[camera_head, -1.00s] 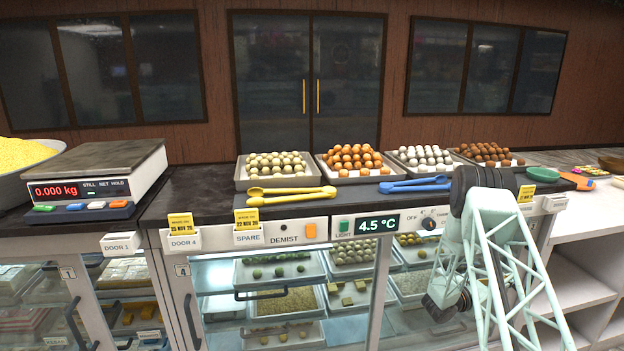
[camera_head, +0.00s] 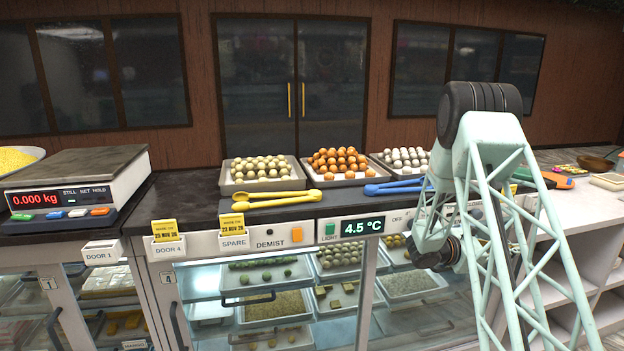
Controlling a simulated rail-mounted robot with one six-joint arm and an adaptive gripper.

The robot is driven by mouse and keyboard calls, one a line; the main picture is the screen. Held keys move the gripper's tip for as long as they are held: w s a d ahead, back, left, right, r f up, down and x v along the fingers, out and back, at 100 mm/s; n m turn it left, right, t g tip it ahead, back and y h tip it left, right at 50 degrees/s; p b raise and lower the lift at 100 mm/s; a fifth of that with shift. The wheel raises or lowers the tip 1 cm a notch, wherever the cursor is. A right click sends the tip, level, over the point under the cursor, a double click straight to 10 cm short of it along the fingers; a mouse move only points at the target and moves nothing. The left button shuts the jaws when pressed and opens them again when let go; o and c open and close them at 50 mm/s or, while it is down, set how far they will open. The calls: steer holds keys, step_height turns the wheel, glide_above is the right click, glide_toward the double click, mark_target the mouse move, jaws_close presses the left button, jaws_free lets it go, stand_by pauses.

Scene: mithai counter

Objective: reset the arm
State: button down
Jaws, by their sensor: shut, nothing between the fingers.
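My arm (camera_head: 497,165) stands at the right of the head view, a pale green lattice with a dark elbow joint at its top. Its forearm slopes down behind the lattice to dark wrist joints (camera_head: 436,254) in front of the counter's glass front. I cannot make out my gripper's fingers; they are hidden behind the arm or too small to tell. Nothing hangs visibly from the wrist.
The sweets counter (camera_head: 195,207) runs across the view, with trays of round sweets (camera_head: 340,161) on top. Yellow tongs (camera_head: 270,200) and blue tongs (camera_head: 395,188) lie before them. A scale (camera_head: 75,180) stands left. White shelves (camera_head: 590,250) are right, near my arm.

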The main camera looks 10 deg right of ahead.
steer(key=s+a+r+m+g+y, duration=0.1)
steer(key=s+a+r+m+y, duration=0.25)
steer(key=s+a+r, duration=0.65)
steer(key=s+a+r+m+g+y, duration=0.25)
steer(key=s+a+r+m, duration=0.25)
steer(key=s+a+r, duration=0.6)
steer(key=s+a+r+m+t+y, duration=0.1)
steer(key=s+a+m+t+y, duration=0.2)
steer(key=s+a, duration=1.1)
steer(key=s+a+r+m+t+y, duration=0.1)
steer(key=s+a+m+t+y, duration=0.3)
steer(key=s+a, duration=1)
steer(key=a+y, duration=0.3)
steer(key=a, duration=0.1)
steer(key=shift+y, duration=0.3)
steer(key=shift+a, duration=0.1)
